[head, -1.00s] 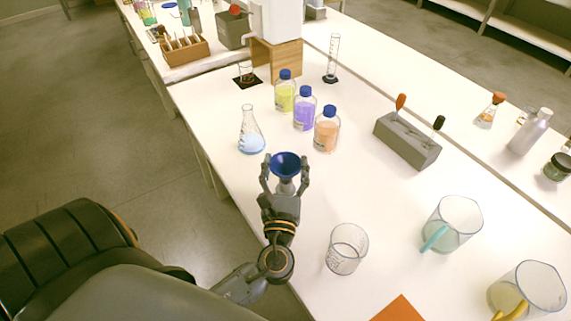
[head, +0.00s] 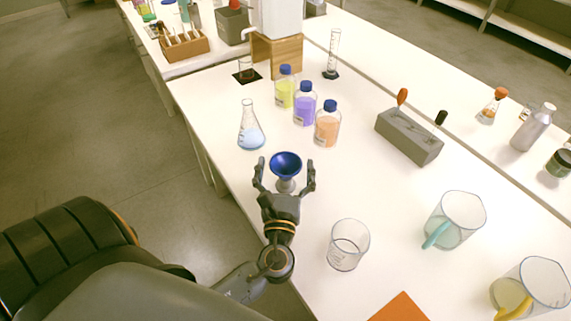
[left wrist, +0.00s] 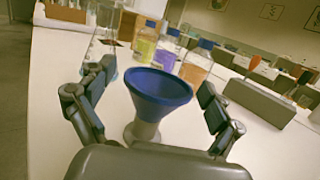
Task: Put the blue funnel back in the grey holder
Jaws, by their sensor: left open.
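The blue funnel (head: 286,164) stands upright, mouth up, with its lower part in the small grey holder (head: 286,185) near the table's left edge. In the left wrist view the funnel (left wrist: 158,92) is in the middle, and the pale grey holder (left wrist: 142,132) shows below its cone. The funnel's spout is hidden. My left gripper (head: 285,172) is open, with one finger on each side of the funnel and a gap on both sides. In the left wrist view the open fingers (left wrist: 152,100) stand well apart from it. My right gripper is not in view.
A conical flask (head: 250,133) stands just behind the funnel. Yellow, purple (head: 304,108) and orange (head: 327,128) bottles stand beyond it. A grey block with droppers (head: 408,138) is to the right. A beaker (head: 347,247) stands front right. Bare table lies between.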

